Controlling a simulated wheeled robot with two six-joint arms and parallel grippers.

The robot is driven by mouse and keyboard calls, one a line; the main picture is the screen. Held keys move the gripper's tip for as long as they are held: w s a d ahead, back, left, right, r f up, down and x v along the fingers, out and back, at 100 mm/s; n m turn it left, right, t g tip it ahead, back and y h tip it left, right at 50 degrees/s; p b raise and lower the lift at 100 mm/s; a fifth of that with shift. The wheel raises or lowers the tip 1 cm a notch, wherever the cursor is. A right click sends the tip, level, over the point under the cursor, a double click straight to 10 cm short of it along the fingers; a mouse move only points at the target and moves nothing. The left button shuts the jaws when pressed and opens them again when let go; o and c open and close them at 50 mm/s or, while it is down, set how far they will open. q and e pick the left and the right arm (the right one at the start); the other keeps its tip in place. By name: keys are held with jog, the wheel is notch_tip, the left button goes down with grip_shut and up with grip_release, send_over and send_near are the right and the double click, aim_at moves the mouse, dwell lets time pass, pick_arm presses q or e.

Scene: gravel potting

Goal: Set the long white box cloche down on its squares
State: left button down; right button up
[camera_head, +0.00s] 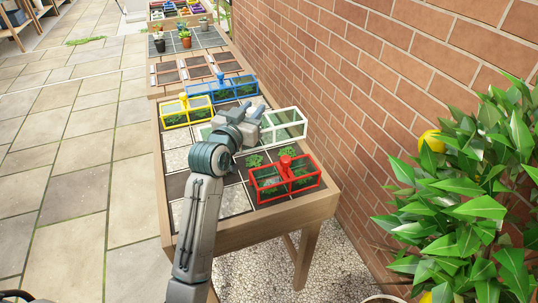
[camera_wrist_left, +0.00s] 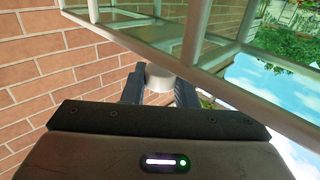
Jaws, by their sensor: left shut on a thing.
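The long white box cloche (camera_head: 286,125) has clear panes and a pale frame and lies across the middle of the bed. My left gripper (camera_head: 255,119) is over its middle, and my wrist hides part of it. In the left wrist view my left gripper (camera_wrist_left: 160,88) is shut on the cloche's pale round knob (camera_wrist_left: 172,82), with the cloche frame (camera_wrist_left: 190,40) beyond. I cannot tell how high its lower edge is above the squares. Two leafy plants (camera_head: 290,156) stand uncovered on squares between it and the red cloche. My right gripper is not in view.
A red cloche (camera_head: 286,178) stands at the near end of the wooden bed (camera_head: 260,226). A yellow cloche (camera_head: 186,111) and a blue cloche (camera_head: 222,88) stand farther back. A brick wall (camera_head: 410,75) runs along the right, with a leafy bush (camera_head: 470,200) nearer.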

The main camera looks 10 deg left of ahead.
pick_arm(q)
notch_tip(320, 180, down, 9)
jog(key=shift+f, duration=0.15)
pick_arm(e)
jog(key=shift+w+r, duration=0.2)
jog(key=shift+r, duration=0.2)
pick_arm(q)
jog(key=c, duration=1.2)
grip_release()
jog(key=shift+o, duration=0.3)
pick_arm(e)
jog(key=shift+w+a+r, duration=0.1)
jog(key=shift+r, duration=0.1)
